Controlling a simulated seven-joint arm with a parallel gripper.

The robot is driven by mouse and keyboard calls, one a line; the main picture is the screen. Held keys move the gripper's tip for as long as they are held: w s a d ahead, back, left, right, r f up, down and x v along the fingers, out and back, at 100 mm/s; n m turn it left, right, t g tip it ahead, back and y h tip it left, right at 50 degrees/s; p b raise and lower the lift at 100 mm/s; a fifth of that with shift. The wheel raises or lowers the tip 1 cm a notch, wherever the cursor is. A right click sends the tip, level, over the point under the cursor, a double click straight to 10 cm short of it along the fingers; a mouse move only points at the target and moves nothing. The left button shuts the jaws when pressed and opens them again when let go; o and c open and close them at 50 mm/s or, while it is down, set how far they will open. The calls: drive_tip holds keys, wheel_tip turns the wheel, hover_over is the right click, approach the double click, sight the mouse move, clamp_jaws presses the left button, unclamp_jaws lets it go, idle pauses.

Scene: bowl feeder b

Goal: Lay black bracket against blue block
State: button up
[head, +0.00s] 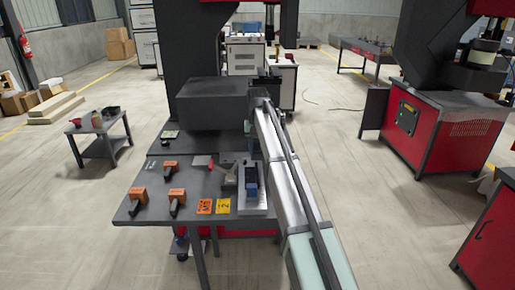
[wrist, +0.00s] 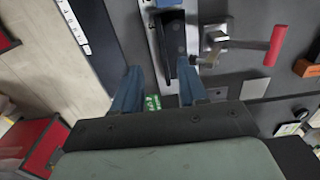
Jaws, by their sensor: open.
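The black bracket (wrist: 173,45) lies lengthwise on a silver plate in the wrist view. The blue block (wrist: 168,3) shows only in part at the top edge, just beyond the bracket's far end. In the head view the blue block (head: 252,187) sits on the silver fixture, close beside my arm. My gripper (wrist: 159,68) is open, with two blue fingers. The bracket's near end reaches between the fingers, close to the right one. I cannot tell the height gap or whether they touch. In the head view my fingers cannot be made out.
A toggle clamp with a red handle (wrist: 277,46) stands right of the bracket. A large dark grey box (head: 212,105) stands at the table's back.

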sight(257, 178)
drive_tip(key=shift+f, duration=0.1)
wheel_tip(257, 178, down, 14)
drive_tip(key=shift+r, duration=0.15)
idle(0.8)
clamp_jaws()
idle(0.4)
